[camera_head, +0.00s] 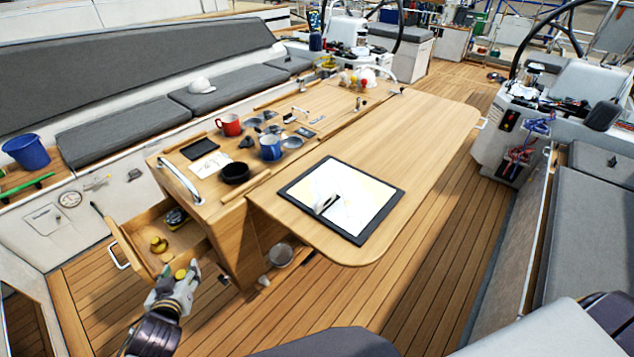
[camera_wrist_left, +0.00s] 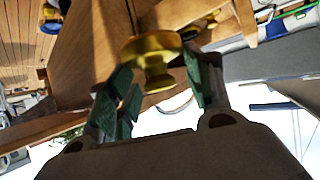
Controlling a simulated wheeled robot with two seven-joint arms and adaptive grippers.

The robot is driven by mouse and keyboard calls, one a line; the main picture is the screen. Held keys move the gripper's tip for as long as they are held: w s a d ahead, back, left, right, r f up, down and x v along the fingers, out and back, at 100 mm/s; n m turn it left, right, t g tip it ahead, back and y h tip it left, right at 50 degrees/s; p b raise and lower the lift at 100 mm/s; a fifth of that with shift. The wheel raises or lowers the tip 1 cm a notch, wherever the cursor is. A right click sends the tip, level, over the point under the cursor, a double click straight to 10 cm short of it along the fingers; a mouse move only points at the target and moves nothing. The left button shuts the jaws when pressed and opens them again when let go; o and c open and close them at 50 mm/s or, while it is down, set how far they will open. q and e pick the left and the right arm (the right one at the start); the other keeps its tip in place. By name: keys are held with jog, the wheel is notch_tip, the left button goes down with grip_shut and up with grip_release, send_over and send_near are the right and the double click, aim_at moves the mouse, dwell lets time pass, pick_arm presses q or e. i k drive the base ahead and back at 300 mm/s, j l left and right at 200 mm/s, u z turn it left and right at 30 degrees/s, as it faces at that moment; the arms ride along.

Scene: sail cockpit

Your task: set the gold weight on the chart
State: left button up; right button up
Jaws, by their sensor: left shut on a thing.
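The chart (camera_head: 360,205) lies in a dark frame on the front leaf of the wooden table, with a small white and dark object (camera_head: 327,204) on it. My left gripper (camera_head: 181,278) is shut on a gold weight (camera_head: 181,273), held just in front of the open drawer. In the left wrist view the gold weight (camera_wrist_left: 152,50), knob-shaped with a wide round top, sits between the green-padded fingers (camera_wrist_left: 160,85). Another gold piece (camera_head: 158,245) lies in the drawer. My right gripper is not in view.
The open drawer (camera_head: 120,240) also holds a dark round item (camera_head: 176,215). A red mug (camera_head: 229,124), a blue mug (camera_head: 270,147) and a black bowl (camera_head: 235,173) stand on the table left of the chart. The leaf beyond the chart (camera_head: 420,130) is clear.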

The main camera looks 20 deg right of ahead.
aim_at(353, 219)
jog(key=j+z, duration=0.45)
jog(key=j, duration=0.3)
jog(key=j+z, duration=0.45)
jog(key=j, duration=0.25)
jog(key=k, duration=0.05)
